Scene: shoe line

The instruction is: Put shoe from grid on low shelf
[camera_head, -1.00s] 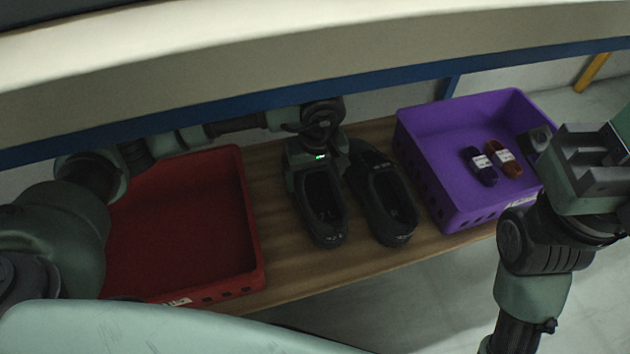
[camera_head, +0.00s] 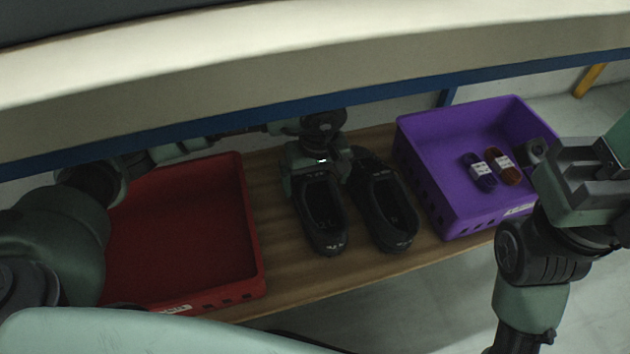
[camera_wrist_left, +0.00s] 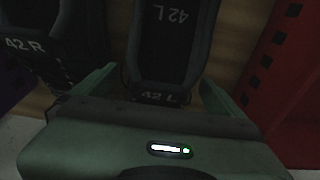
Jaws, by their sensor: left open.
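Two dark shoes stand side by side on the wooden low shelf (camera_head: 290,270), toes toward the back. The left shoe (camera_head: 322,222) is marked "42 L" and also shows in the left wrist view (camera_wrist_left: 172,50). The right shoe (camera_head: 388,210) is marked "42 R" in the left wrist view (camera_wrist_left: 45,45). My left gripper (camera_head: 318,172) is at the back end of the left shoe. In the left wrist view its fingers (camera_wrist_left: 155,88) are spread on either side of that shoe's end, apart from it. My right gripper (camera_head: 560,165) is raised at the right; its jaws are unclear.
A red crate (camera_head: 254,240) stands on the shelf to the left of the shoes. A purple crate (camera_head: 480,222) with dark and brown yarn-like bundles (camera_head: 490,168) stands to the right. A pale upper board with a blue beam (camera_head: 250,108) runs above the shelf.

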